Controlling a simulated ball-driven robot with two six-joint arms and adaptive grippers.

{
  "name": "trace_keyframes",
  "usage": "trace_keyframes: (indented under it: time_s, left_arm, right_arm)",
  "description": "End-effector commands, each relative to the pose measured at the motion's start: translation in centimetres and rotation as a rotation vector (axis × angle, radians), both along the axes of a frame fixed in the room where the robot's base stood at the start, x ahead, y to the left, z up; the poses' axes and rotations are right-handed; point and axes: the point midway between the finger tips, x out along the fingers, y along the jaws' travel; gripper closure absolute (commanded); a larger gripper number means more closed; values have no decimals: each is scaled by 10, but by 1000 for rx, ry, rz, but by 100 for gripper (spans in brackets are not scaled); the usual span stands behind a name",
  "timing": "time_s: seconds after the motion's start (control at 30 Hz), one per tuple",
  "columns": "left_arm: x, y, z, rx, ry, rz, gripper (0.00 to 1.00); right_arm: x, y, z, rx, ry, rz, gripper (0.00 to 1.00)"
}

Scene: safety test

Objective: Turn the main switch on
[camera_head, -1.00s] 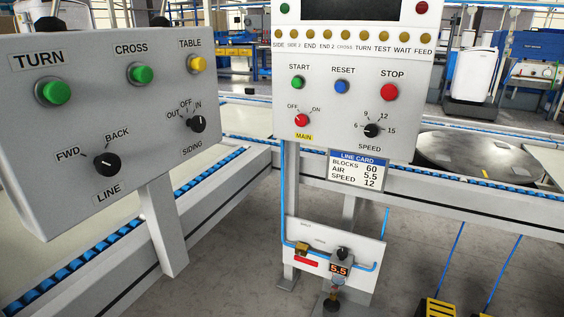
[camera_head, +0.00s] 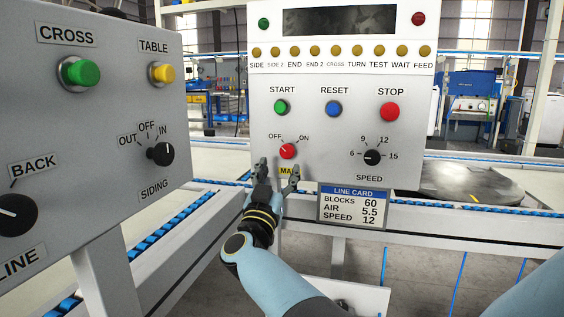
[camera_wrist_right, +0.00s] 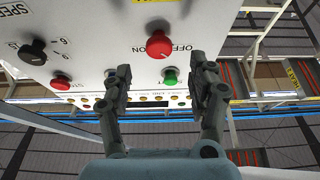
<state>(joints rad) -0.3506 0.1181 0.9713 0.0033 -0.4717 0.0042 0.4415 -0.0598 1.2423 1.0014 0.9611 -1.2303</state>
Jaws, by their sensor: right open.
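The main switch is a red knob (camera_head: 288,151) on the grey front panel (camera_head: 335,172), between the OFF and ON marks. Its pointer seems to lean to the OFF side, but the mark is small. The yellow MAIN label (camera_head: 288,170) below it is partly covered by a finger. My right gripper (camera_head: 278,172) is open and empty, just below and in front of the knob. In the right wrist view, which is turned over, the red knob (camera_wrist_right: 159,44) shows beyond and between the open fingertips (camera_wrist_right: 160,70), apart from them. My left gripper is not in view.
START (camera_head: 281,107), RESET (camera_head: 333,108) and STOP (camera_head: 390,112) buttons sit above the knob. The SPEED dial (camera_head: 372,157) is to its right. A line card (camera_head: 354,205) hangs below. A second control box (camera_head: 100,130) stands close on the left.

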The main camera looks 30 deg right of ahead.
Motion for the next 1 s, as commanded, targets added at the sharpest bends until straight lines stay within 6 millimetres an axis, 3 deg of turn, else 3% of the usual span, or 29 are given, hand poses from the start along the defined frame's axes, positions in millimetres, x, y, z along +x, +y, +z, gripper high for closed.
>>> trace_keyframes:
  time_s: [0.3,0.7,1.0]
  left_arm:
    - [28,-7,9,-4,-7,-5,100]
    - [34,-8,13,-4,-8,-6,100]
    - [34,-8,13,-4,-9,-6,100]
  right_arm:
    - [32,-37,18,-2,1,1,41]
    - [37,-43,22,-1,3,1,41]
    - [36,-43,22,-1,3,1,80]
